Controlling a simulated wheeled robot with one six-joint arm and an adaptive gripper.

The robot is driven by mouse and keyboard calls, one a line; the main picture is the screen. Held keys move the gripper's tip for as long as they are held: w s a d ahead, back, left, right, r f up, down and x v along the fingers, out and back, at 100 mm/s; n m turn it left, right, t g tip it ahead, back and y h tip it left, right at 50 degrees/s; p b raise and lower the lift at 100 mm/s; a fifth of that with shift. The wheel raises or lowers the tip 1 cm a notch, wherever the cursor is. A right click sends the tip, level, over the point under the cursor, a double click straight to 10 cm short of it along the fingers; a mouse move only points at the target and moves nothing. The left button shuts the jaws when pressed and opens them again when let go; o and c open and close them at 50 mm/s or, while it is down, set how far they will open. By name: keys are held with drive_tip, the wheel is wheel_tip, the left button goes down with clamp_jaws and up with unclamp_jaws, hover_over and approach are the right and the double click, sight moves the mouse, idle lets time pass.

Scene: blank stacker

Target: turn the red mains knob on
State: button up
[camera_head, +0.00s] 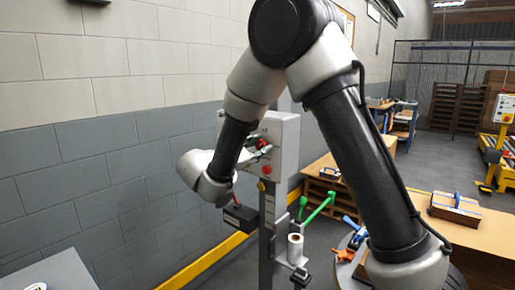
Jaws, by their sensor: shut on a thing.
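The red mains knob (262,143) is on a grey control box (287,138) on a post in the middle of the view. My gripper (257,152) is at the box front, its fingers shut on the red knob. My arm link hides part of the box's left side and some of the gripper. The knob's exact turn angle is too small to read. Below the knob, a smaller round red button (267,169) and a yellowish button (261,186) sit on the box and post.
A block wall (110,130) stands close on the left, with a yellow rail (208,262) low along it. A green handle (318,207) and a white roll (295,248) are by the post. Benches with boards (454,206) stand at the right.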

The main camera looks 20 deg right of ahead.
drive_tip(key=m, duration=0.4)
drive_tip(key=shift+m, duration=2.1)
drive_tip(key=o, duration=1)
drive_tip(key=v, duration=1.2)
